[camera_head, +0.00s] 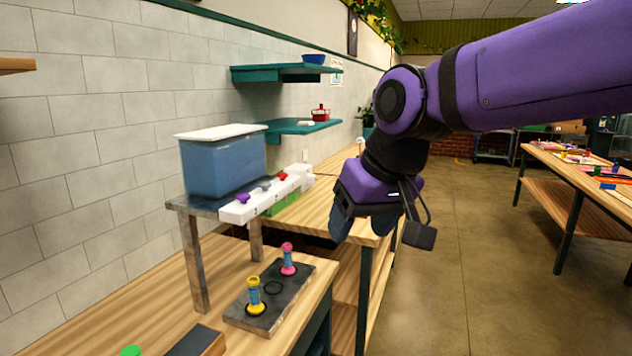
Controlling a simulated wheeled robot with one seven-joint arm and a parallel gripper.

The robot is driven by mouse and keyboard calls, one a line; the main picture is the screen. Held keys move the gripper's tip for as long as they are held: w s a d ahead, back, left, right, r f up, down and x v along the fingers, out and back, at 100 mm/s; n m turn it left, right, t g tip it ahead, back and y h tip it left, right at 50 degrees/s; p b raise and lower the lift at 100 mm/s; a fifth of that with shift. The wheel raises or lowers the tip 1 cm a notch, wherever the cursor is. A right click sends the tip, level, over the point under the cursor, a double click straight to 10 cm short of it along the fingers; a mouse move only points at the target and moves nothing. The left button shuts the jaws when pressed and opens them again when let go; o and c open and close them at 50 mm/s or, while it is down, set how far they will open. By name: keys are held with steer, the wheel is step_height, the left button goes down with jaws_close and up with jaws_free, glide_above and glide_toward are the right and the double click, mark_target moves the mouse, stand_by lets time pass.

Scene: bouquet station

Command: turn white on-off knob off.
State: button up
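A white control strip (262,201) runs along the front of a raised grey stand on the left. It carries a purple knob (243,197), a small pale knob (265,186) and a red knob (282,176). The pale knob looks like the white one, but it is too small to read its setting. A white block (301,171) sits at the strip's far end. My gripper (362,232) points down, to the right of the strip and apart from it. Its fingers look spread, with nothing seen between them.
A blue tank with a white lid (222,163) stands on the stand. A grey plate (245,317) with yellow and pink handled pieces lies on the wooden bench in front. Teal wall shelves (290,127) hang behind. The floor to the right is clear up to another table (575,160).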

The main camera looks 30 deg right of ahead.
steer(key=w+f+m+g+y, duration=0.1)
steer(key=w+m+g+y, duration=0.15)
steer(key=w+m, duration=0.65)
steer(key=m+t+y, duration=0.7)
steer(key=m+t, duration=0.6)
steer(key=m, duration=0.5)
glide_toward(315, 179)
steer(key=shift+g, duration=0.25)
steer(key=x, duration=0.9)
steer(key=shift+w+a+r, duration=0.1)
steer(key=shift+w+r, duration=0.1)
steer(key=c, duration=0.9)
